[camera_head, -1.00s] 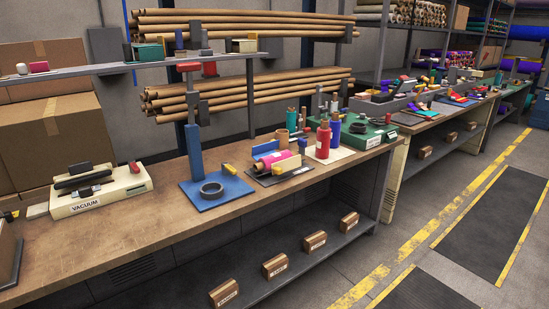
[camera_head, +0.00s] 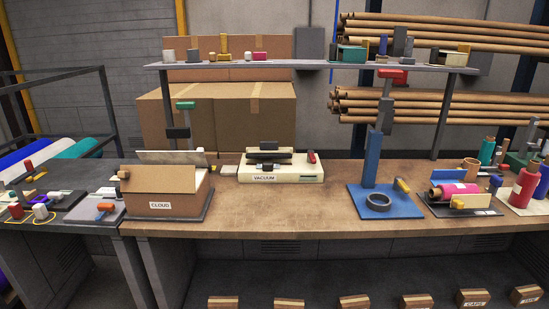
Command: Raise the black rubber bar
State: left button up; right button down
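A cream box labelled VACUUM (camera_head: 306,172) stands on the workbench in the middle of the camera_head view. A long dark bar (camera_head: 268,157) lies across its top, and it looks like the black rubber bar. A smaller dark block (camera_head: 269,146) shows just behind it, and another dark piece lies at its front. I cannot tell how these dark parts join. A red part (camera_head: 312,157) stands at the box's right end. Neither of my grippers is in view.
An open carton labelled CLOUD (camera_head: 160,204) stands left on the wooden bench (camera_head: 270,212). A blue stand (camera_head: 385,202) with a black ring (camera_head: 379,202) is on the right. The bench front before the cream box is clear.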

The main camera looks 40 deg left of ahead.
aim_at(268, 149)
jog(key=j+u, duration=0.45)
jog(key=i+j+u, duration=0.15)
jog(key=j+u, duration=0.15)
jog(key=u, duration=0.15)
jog(key=i+j+u, duration=0.2)
jog(key=j+u, duration=0.25)
jog(key=l, duration=0.1)
